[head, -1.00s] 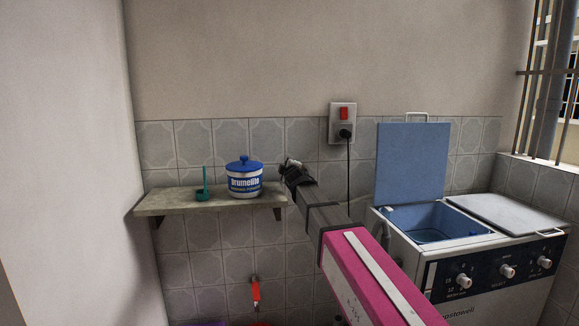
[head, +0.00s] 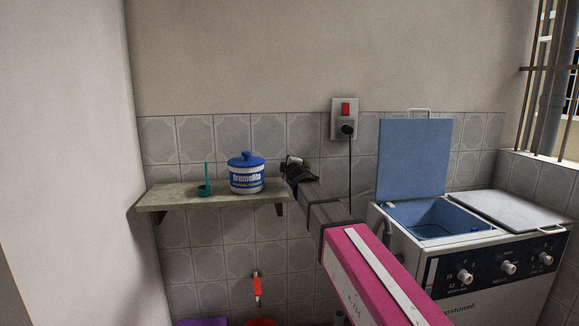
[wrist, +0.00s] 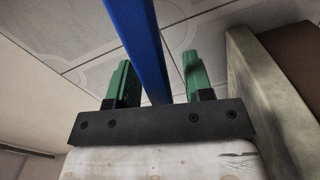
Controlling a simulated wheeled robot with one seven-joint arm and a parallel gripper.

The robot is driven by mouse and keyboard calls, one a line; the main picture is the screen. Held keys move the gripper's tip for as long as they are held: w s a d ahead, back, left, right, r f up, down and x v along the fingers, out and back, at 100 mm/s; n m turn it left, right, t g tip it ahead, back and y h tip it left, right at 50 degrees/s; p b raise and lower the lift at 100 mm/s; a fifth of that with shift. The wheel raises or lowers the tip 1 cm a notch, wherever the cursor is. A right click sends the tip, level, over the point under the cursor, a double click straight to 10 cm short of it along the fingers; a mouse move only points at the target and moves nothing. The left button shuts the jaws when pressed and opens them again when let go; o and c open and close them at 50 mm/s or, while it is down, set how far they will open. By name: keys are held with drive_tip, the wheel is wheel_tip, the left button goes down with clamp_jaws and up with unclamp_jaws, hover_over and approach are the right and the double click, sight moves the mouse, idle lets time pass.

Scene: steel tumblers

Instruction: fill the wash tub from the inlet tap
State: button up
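The washing machine (head: 470,282) stands at the right with its blue lid (head: 413,160) raised. Its blue wash tub (head: 430,217) is open at the top; I cannot tell the water level. The inlet tap (head: 257,287), with a red-orange part, is low on the tiled wall below the shelf. My gripper (head: 294,164) is by the shelf's right end, above the tap and left of the machine. In the wrist view its green fingers (wrist: 158,80) stand apart. A blue bar (wrist: 138,45) shows between them with a gap to the right finger; I cannot tell what it is.
The shelf (head: 212,199) bears a blue-lidded jar (head: 246,178) and a teal scoop (head: 204,187). A wall socket (head: 344,118) with a plug and cord is behind my arm. Red (head: 260,322) and purple (head: 200,322) vessels show at the bottom edge. A second lid (head: 505,211) is closed.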

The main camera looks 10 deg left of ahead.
drive_tip(key=shift+s, duration=0.1)
drive_tip(key=v, duration=1)
drive_tip(key=shift+s, duration=0.3)
drive_tip(key=shift+d, duration=0.1)
idle(3.6)
